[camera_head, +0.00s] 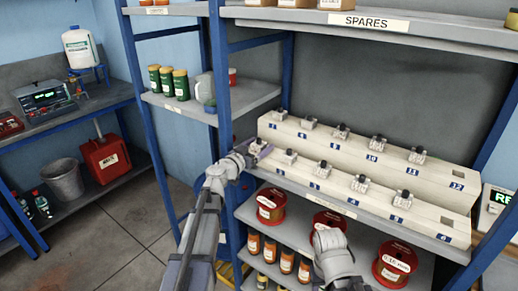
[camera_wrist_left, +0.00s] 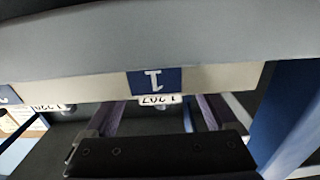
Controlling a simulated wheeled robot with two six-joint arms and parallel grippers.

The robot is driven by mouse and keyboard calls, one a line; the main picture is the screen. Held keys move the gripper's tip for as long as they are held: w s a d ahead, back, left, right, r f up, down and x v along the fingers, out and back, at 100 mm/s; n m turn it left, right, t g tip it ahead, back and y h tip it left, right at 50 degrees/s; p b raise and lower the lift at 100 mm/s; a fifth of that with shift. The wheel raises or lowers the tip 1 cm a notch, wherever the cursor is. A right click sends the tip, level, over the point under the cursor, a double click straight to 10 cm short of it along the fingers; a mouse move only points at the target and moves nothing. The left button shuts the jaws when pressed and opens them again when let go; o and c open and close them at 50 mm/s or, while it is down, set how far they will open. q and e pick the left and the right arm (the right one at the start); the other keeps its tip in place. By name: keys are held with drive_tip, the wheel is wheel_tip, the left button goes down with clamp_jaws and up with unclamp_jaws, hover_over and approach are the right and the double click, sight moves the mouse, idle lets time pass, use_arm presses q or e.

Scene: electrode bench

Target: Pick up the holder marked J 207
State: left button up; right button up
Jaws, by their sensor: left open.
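In the left wrist view a white tag (camera_wrist_left: 160,99), upside down and seeming to read J 207, sits by the blue "1" label (camera_wrist_left: 153,80). The holder's body is mostly hidden. My left gripper (camera_wrist_left: 160,112) is open, with one finger on each side of the tag. In the head view my left gripper (camera_head: 257,152) is at the left end of the front row of the stepped white rack (camera_head: 440,212). Other small metal holders (camera_head: 359,184) stand in the rack. My right gripper (camera_head: 329,240) is low at the front; its fingers are unclear.
A neighbouring tag (camera_wrist_left: 48,107) shows left in the wrist view. A blue shelf post (camera_head: 221,100) rises close behind my left arm. The rack's right-end sockets (camera_head: 459,178) look empty.

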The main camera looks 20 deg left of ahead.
use_arm(q)
clamp_jaws()
idle(0.8)
